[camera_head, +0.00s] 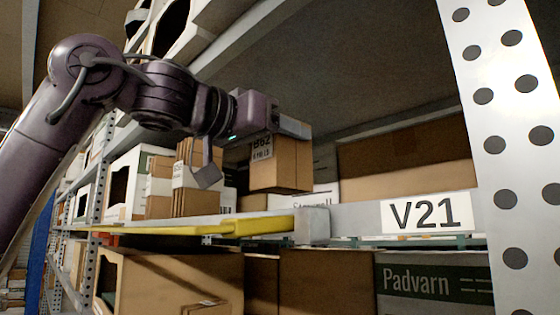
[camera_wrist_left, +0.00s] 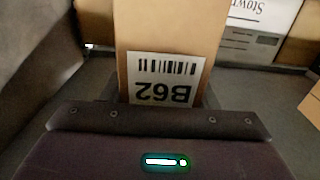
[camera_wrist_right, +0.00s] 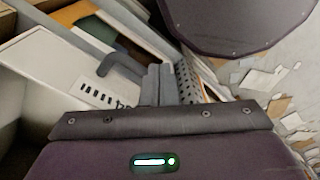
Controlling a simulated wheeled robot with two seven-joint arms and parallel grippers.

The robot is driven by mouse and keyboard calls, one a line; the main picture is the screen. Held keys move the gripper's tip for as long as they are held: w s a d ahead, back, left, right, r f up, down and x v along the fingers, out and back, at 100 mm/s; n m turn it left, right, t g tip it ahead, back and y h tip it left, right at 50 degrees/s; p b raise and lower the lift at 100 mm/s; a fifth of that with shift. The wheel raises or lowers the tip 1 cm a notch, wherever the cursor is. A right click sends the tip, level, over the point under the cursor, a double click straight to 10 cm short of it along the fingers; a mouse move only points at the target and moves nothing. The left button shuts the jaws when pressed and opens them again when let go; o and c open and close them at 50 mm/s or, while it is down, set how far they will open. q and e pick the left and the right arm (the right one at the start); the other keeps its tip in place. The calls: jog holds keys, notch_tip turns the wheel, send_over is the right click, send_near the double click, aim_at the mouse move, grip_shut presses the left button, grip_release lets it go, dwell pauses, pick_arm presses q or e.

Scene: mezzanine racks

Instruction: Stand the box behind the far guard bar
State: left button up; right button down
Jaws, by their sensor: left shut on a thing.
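The brown cardboard box (camera_head: 281,168), with a B62 label, hangs upright from my left gripper (camera_head: 288,128). The gripper is shut on its upper part. The label also shows on the box in the left wrist view (camera_wrist_left: 165,45). The box's bottom appears above the shelf edge. A yellow guard bar (camera_head: 262,227) runs along the shelf front, below and left of the box. A grey front bar with a V21 plate (camera_head: 352,219) lies to the right. My right gripper (camera_wrist_right: 158,85) looks shut and empty in its wrist view, and is out of the head view.
Several cartons stand on the shelf left of the held box, the nearest a striped brown one (camera_head: 195,185). A large brown carton (camera_head: 405,165) is at the right behind the grey bar. A perforated white upright (camera_head: 515,150) stands at the far right.

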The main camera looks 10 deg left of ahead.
aim_at(264, 155)
pick_arm(q)
jog(key=shift+s+a+f, duration=0.1)
jog(key=shift+s+f, duration=0.35)
jog(key=shift+f, duration=1.1)
jog(key=shift+w+f, duration=0.2)
jog(key=shift+f, duration=0.05)
jog(key=shift+s+f, duration=0.15)
jog(key=o, duration=1)
jog(key=shift+o, duration=0.4)
